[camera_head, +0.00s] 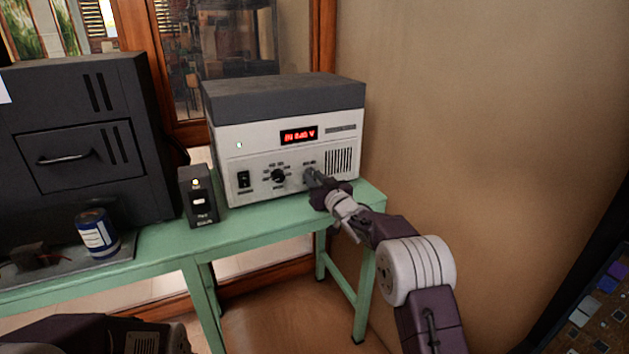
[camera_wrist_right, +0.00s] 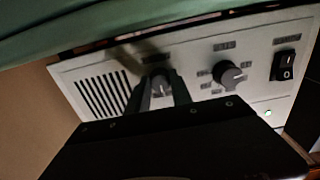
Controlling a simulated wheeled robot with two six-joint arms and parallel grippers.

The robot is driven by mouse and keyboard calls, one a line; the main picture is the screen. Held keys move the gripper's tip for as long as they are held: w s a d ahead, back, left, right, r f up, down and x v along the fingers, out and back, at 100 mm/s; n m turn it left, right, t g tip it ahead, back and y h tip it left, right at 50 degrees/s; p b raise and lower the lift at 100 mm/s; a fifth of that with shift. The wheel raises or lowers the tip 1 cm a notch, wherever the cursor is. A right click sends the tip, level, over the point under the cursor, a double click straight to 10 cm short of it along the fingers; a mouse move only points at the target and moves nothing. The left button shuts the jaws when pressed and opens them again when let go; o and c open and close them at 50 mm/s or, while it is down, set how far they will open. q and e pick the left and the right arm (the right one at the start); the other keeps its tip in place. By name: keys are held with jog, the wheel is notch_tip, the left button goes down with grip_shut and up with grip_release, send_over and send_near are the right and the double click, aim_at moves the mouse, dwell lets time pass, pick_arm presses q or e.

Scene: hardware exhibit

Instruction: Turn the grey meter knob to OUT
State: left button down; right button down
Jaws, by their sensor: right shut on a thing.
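The meter (camera_head: 284,150) is a white box with a dark grey top and a red lit display, standing on the green table. Its grey knob (camera_head: 307,174) is low on the front panel, right of a larger black knob (camera_head: 279,176). My right gripper (camera_head: 313,181) reaches the grey knob from the front right and largely covers it. In the right wrist view the grey knob (camera_wrist_right: 160,84) sits between the two fingers of my right gripper (camera_wrist_right: 160,92), which is shut on it. The knob's pointer and labels are too small to read. My left gripper's fingers are out of view.
A black rocker switch (camera_head: 243,179) is at the panel's left. A small black box (camera_head: 199,203) stands left of the meter, with a blue can (camera_head: 97,235) and a large dark cabinet (camera_head: 80,130) farther left. The wall (camera_head: 480,130) is close on the right.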

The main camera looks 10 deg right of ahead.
jog(key=shift+n+b, duration=0.5)
jog(key=shift+n, duration=1.4)
jog(key=c, duration=1.1)
grip_release()
jog(key=shift+c, duration=0.2)
jog(key=shift+d, duration=0.1)
jog(key=v, duration=0.9)
jog(key=shift+p, duration=0.35)
